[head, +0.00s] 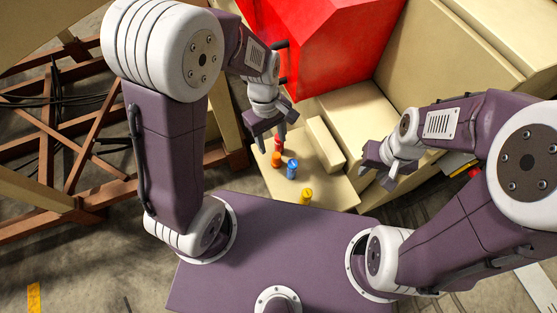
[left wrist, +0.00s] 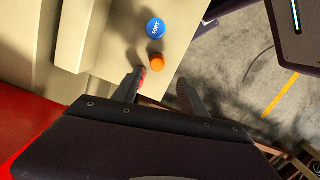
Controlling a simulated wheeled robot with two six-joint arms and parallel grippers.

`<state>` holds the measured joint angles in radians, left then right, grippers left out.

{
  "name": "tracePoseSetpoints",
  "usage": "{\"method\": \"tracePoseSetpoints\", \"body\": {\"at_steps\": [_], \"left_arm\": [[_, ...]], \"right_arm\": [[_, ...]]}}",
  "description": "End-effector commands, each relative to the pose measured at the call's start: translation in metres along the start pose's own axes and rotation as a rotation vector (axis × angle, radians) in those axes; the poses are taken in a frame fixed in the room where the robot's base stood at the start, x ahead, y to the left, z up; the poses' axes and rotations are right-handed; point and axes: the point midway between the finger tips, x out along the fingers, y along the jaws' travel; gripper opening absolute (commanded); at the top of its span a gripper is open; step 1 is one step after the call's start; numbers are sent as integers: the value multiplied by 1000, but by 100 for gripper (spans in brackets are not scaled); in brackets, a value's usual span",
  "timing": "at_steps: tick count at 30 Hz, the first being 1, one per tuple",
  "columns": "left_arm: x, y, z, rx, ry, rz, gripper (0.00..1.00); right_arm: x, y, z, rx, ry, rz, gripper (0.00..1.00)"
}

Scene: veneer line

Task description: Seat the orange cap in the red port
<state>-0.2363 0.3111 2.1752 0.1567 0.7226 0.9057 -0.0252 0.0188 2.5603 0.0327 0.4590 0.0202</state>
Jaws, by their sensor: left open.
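The orange cap (head: 276,160) is a small upright cylinder on a cream ledge (head: 330,190). It also shows in the left wrist view (left wrist: 158,62), just beyond the fingertips. A small red piece (head: 277,144) stands close behind it; in the left wrist view the red piece (left wrist: 143,76) is partly hidden by a finger. I cannot tell whether it is the red port. My left gripper (head: 272,143) is open and empty, pointing down over the red piece; its fingers (left wrist: 160,80) are spread in the left wrist view. My right gripper (head: 378,176) is open and empty, away to the right.
A blue cylinder (head: 291,169) stands close to the orange cap, and a yellow cylinder (head: 306,196) stands nearer the front edge. A cream block (head: 325,142) lies on the right. A large red housing (head: 325,50) rises behind. Rusty framework (head: 85,165) stands left.

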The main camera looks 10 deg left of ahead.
Motion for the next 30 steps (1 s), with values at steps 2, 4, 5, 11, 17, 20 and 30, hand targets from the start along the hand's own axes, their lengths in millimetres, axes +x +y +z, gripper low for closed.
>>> {"method": "tracePoseSetpoints", "body": {"at_steps": [2,4,5,11,17,20,30], "left_arm": [[12,-2,1,0,-5,-7,50],[23,-2,1,-1,-4,-6,50],[27,-2,1,-1,-4,-7,50],[37,-1,1,0,-2,-4,50],[73,-3,1,0,-4,-7,50],[84,-2,1,1,-2,-4,50],[86,-2,0,0,-1,-2,22]], "right_arm": [[-4,0,0,0,0,0,33],[-5,0,-1,0,0,0,33],[-6,0,-1,0,1,0,33],[-7,0,-1,0,0,0,33],[-13,0,-2,0,0,0,33],[-13,0,-2,0,0,0,33],[-13,0,-2,0,0,0,33]]}}
